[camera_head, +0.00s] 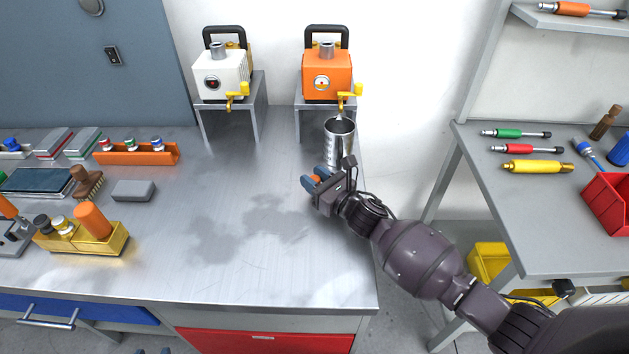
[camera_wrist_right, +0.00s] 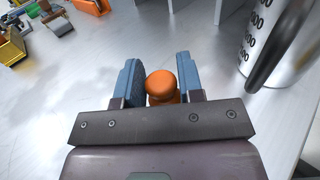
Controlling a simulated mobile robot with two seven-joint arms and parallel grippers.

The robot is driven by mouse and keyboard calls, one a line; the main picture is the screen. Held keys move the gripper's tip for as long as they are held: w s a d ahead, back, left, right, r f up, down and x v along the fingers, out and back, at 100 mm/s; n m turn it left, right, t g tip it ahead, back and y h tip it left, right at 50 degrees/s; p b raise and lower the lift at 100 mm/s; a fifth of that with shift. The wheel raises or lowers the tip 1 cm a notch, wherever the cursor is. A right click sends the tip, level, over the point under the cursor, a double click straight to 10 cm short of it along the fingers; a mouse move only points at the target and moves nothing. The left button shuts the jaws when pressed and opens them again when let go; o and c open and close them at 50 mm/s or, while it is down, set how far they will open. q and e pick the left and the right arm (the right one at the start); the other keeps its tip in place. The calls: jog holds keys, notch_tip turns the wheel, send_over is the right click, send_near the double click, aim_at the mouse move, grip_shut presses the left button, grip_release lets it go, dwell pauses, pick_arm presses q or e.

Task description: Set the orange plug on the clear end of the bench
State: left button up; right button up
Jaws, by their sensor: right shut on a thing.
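The orange plug (camera_wrist_right: 161,84) is between the blue fingers of my right gripper (camera_wrist_right: 161,88), which is shut on it. In the head view only a bit of the plug (camera_head: 316,179) shows beside the fingers of the right gripper (camera_head: 312,181); the rest is hidden. The gripper is over the right part of the metal bench (camera_head: 270,265), near its right edge. I cannot tell whether the plug touches the bench top. The bench surface in front of the gripper is bare. My left gripper is not clearly seen.
A metal measuring jug (camera_head: 340,143) stands close behind my right gripper. White (camera_head: 220,78) and orange (camera_head: 327,75) machines stand on stands at the back. A yellow block (camera_head: 85,240) with an orange cylinder (camera_head: 92,220), a grey block (camera_head: 133,190) and a brush (camera_head: 88,183) are at left.

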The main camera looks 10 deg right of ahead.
jog(key=shift+f, duration=0.3)
jog(key=shift+f, duration=0.15)
jog(key=o, duration=0.9)
jog(key=shift+r, duration=0.25)
jog(key=v, duration=1.2)
jog(key=shift+f, duration=0.1)
